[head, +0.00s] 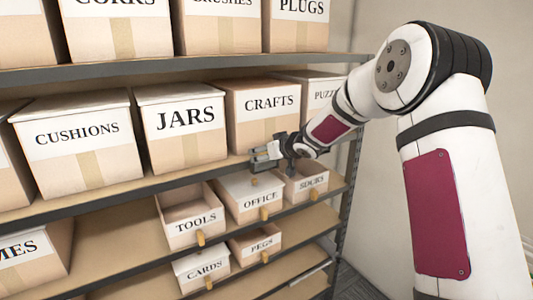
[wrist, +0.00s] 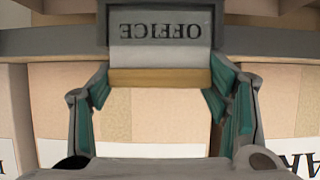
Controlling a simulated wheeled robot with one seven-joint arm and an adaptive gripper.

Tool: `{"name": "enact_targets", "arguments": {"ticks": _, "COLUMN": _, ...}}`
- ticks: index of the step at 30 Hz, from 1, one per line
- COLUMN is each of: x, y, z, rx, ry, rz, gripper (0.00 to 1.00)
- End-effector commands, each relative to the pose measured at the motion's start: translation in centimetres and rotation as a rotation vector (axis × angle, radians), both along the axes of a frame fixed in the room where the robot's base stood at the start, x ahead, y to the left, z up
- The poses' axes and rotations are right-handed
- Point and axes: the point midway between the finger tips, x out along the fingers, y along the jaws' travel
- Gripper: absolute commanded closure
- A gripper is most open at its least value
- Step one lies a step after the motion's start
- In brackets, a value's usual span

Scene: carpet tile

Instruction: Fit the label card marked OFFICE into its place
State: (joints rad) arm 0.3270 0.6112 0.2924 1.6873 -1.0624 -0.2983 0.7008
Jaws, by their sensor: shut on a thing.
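The OFFICE label card (wrist: 160,28) shows large in the wrist view, with its lettering upside down. A light grey band and a wooden strip (wrist: 160,78) lie on its near side. My gripper (wrist: 160,95) has its green-padded fingers shut at the two ends of this strip. In the head view my gripper (head: 275,153) is at the shelf edge, just above the OFFICE bin (head: 247,190). The held card shows there only as a small pale piece. Dark edging flanks the card; I cannot tell whether it sits in a holder.
The CRAFTS box (head: 262,120) and JARS box (head: 188,147) stand close behind on the shelf above. The TOOLS bin (head: 190,212) stands left of the OFFICE bin, and another open bin (head: 307,186) stands right. The PEGS bin (head: 255,245) is below.

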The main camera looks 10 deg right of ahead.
Motion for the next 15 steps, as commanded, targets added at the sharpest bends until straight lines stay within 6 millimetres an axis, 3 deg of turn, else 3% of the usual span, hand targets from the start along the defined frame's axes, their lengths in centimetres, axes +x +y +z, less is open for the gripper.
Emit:
{"name": "enact_targets", "arguments": {"ticks": 7, "x": -0.14, "y": -0.03, "z": -0.73, "rx": -0.004, "ry": 0.012, "rz": 0.0, "gripper": 0.47}}
{"name": "enact_targets", "arguments": {"ticks": 8, "x": -0.14, "y": -0.02, "z": -0.75, "rx": -0.004, "ry": 0.012, "rz": 0.0, "gripper": 0.26}}
{"name": "enact_targets", "arguments": {"ticks": 10, "x": -0.17, "y": -0.01, "z": -0.81, "rx": -0.004, "ry": 0.013, "rz": 0.001, "gripper": 0.1}}
{"name": "enact_targets", "arguments": {"ticks": 15, "x": -0.2, "y": 0.02, "z": -0.84, "rx": -0.004, "ry": 0.014, "rz": 0.001, "gripper": 0.07}}
